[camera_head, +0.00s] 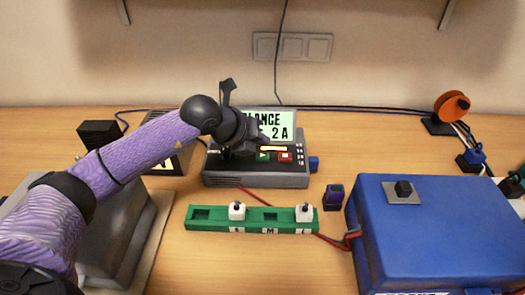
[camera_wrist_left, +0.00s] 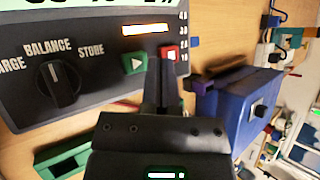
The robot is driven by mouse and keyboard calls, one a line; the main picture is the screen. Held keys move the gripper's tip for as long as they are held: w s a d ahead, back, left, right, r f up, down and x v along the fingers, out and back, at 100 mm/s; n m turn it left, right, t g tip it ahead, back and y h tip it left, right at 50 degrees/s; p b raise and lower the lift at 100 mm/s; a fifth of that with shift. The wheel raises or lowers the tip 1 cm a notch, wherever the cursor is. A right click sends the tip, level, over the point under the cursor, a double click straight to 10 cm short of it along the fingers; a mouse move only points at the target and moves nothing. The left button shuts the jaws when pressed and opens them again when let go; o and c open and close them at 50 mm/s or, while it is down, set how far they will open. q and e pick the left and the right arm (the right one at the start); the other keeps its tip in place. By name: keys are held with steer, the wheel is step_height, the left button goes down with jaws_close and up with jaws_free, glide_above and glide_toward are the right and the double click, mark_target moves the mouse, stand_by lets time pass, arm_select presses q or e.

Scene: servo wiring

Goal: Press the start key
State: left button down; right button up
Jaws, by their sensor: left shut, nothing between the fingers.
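The charger (camera_head: 255,180) stands at the middle back of the table, with a lit screen (camera_head: 283,122) partly hidden by my arm; "2 A" can be read. Its green start key (camera_head: 263,156) with a triangle sits left of a red key (camera_head: 285,156). In the left wrist view the start key (camera_wrist_left: 134,63) and red key (camera_wrist_left: 170,53) both show. My left gripper (camera_wrist_left: 160,55) is shut and empty, its tips overlapping the panel between the two keys. I cannot tell whether they touch it. The dial (camera_wrist_left: 60,86) is labelled charge, balance, store. My right gripper is not in view.
A green tray (camera_head: 215,225) with white plugs lies in front of the charger. A blue box (camera_head: 430,240) stands at right, with a small purple-black connector (camera_head: 333,197) beside it. An orange spool (camera_head: 449,106) stands at back right. Red wires cross the table.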

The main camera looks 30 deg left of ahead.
mark_target(261, 157)
arm_select(q)
step_height(261, 157, up, 4)
steer(key=shift+f+p, duration=0.1)
steer(key=shift+p, duration=1.1)
steer(key=shift+f, duration=0.1)
